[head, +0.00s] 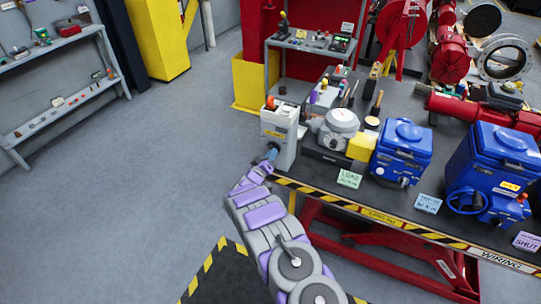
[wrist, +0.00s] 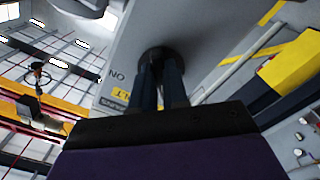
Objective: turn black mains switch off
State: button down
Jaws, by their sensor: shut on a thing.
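The black mains switch (wrist: 156,53) is a dark round knob on a light grey panel in the wrist view. The panel carries the letters "ON" and a yellow label beside the knob. My gripper (wrist: 163,82) has its two dark fingers closed around the knob; they hide much of it, so I cannot read its exact angle. In the head view the grey switch box (head: 280,130) stands at the left corner of the bench, and my gripper (head: 272,152) reaches its front side. The switch itself is hidden there.
A shelf (head: 60,80) stands far left. The floor (head: 150,160) between is clear.

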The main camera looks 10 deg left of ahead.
jog(key=shift+a+r+n, duration=0.2)
jog(key=shift+a+n, duration=0.05)
jog(key=shift+n, duration=0.25)
jog(key=c, duration=1.1)
grip_release()
jog(key=shift+a+f, duration=0.1)
jog(key=shift+f, duration=0.1)
jog(key=shift+c, duration=0.2)
jog(key=v, duration=1.7)
jog(key=shift+p, duration=0.45)
jog(key=shift+s, duration=0.1)
